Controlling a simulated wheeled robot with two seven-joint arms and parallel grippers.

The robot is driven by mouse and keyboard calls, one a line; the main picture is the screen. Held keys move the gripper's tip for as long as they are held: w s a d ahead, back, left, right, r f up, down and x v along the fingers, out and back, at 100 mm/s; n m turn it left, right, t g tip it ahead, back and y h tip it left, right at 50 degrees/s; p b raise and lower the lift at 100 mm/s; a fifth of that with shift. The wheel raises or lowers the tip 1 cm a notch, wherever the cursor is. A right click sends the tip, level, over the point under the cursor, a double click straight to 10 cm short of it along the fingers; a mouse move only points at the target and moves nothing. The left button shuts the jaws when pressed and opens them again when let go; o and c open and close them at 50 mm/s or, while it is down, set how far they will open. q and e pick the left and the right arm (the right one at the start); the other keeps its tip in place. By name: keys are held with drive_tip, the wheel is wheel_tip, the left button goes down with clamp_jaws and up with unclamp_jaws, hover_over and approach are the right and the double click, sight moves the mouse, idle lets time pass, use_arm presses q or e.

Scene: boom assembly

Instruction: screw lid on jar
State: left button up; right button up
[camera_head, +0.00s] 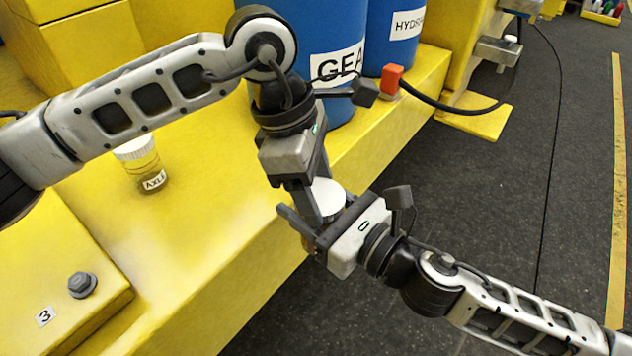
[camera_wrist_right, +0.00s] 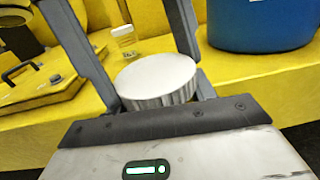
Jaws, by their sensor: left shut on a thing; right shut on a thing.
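A white round lid (camera_head: 327,193) sits between the fingers of my left gripper (camera_head: 318,203), which comes down from above and is shut on it. The lid also shows large, with a ribbed rim, in the right wrist view (camera_wrist_right: 158,78). Just below the lid, my right gripper (camera_head: 316,230) reaches in from the lower right and is shut on the jar. The jar's body is almost wholly hidden by the fingers and lid. I cannot tell whether the lid is seated on it or how tight it is.
A small jar labelled AXLE (camera_head: 146,170) with a white lid stands on the yellow surface (camera_head: 205,215) at left. Blue drums (camera_head: 345,105) stand behind my grippers. A raised yellow block with a bolt (camera_head: 82,284) is at lower left. Dark floor (camera_head: 480,190) lies right.

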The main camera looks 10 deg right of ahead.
use_arm(q)
drive_tip(key=shift+f, duration=0.65)
idle(0.7)
drive_tip(key=shift+r, duration=0.3)
drive_tip(key=shift+r, duration=0.3)
idle(0.9)
drive_tip(key=shift+f, duration=0.6)
idle(0.5)
drive_tip(key=o, duration=0.6)
drive_tip(key=shift+v, duration=2.2)
